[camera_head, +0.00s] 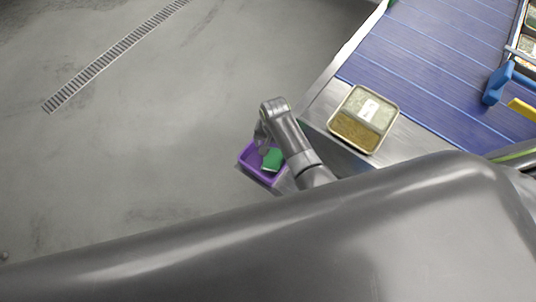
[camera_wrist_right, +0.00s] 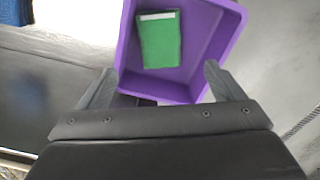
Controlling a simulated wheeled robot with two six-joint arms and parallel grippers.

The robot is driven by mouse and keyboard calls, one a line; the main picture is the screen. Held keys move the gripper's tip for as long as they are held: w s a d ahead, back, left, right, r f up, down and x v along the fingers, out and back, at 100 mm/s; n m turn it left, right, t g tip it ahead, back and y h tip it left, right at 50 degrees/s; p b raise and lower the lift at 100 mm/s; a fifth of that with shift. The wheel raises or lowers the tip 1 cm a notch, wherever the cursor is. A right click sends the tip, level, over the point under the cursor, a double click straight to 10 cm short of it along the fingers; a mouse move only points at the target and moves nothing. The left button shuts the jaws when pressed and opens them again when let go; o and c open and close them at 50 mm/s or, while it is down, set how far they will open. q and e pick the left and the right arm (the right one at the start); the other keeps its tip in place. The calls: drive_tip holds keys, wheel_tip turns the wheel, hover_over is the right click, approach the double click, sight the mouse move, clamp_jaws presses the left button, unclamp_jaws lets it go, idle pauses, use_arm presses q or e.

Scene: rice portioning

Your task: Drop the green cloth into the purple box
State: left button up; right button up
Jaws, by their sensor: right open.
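The green cloth (camera_head: 272,158) lies inside the purple box (camera_head: 246,157). In the right wrist view the cloth (camera_wrist_right: 160,42) is a green rectangle with a white strip along its upper edge. It rests on the floor of the purple box (camera_wrist_right: 228,42), apart from my fingers. My right gripper (camera_head: 262,148) is at the box, partly hidden by its own wrist. In the wrist view the right gripper (camera_wrist_right: 158,82) is open and empty, its fingertips on either side of the box's near part. My left gripper is not in view.
A tray with two filled compartments (camera_head: 346,129) sits on the metal ledge (camera_head: 318,104) right of the box. The blue conveyor (camera_head: 425,62) runs behind it. A blue object (camera_head: 495,84) stands at the far right. The grey floor (camera_head: 150,150) at left is clear.

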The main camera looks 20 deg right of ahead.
wheel_tip(320, 180, up, 12)
drive_tip(key=shift+r+p, duration=0.15)
drive_tip(key=shift+p, duration=0.2)
idle(0.5)
